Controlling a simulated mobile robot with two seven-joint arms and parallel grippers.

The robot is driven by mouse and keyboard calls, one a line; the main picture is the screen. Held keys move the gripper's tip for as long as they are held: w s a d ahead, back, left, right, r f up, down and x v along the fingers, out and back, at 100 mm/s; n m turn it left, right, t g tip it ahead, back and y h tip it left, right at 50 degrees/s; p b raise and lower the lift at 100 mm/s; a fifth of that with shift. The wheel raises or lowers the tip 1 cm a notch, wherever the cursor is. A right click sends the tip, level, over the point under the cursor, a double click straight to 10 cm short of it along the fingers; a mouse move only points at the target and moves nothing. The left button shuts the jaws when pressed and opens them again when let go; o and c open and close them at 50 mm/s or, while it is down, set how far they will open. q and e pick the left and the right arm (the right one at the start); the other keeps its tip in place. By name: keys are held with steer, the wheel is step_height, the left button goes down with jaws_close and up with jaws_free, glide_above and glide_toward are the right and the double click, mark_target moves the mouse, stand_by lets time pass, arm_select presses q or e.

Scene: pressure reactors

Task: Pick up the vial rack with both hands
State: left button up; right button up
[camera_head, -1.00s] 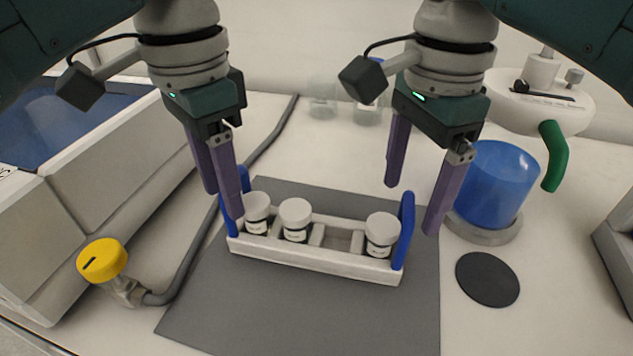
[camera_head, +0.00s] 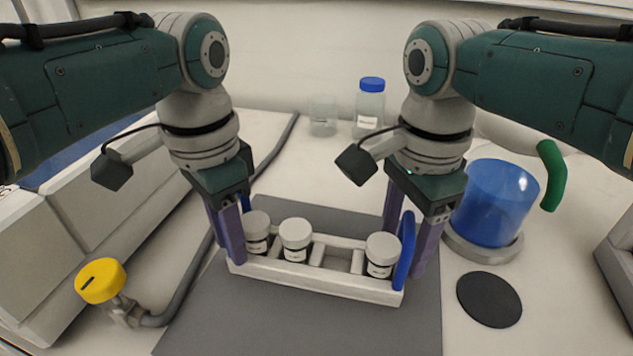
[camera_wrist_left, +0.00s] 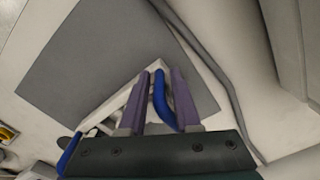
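The white vial rack (camera_head: 315,280) stands on the grey mat, with an upright blue handle at each end. It holds three white-capped vials, the middle one (camera_head: 296,240) among them, and has an empty slot left of the right vial. My left gripper (camera_head: 229,248) is lowered at the left handle (camera_head: 245,190). In the left wrist view, its purple fingers are apart with the blue handle (camera_wrist_left: 168,105) between them. My right gripper (camera_head: 408,255) is lowered at the right handle (camera_head: 404,255), its fingers apart on either side of it. The finger contact there is unclear.
A blue container (camera_head: 495,205) on a round grey base and a black disc (camera_head: 489,299) are on the right. A yellow-knobbed valve (camera_head: 100,281) with a hose is on the left. Blue-capped and clear bottles stand behind. The grey mat (camera_head: 310,325) is clear in front.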

arm_select(q)
steer(key=shift+d, duration=0.1)
jaws_close()
arm_select(e)
steer(key=c, duration=0.4)
arm_select(q)
steer(key=shift+d, duration=0.1)
arm_select(e)
steer(key=shift+a, duration=0.15)
jaws_close()
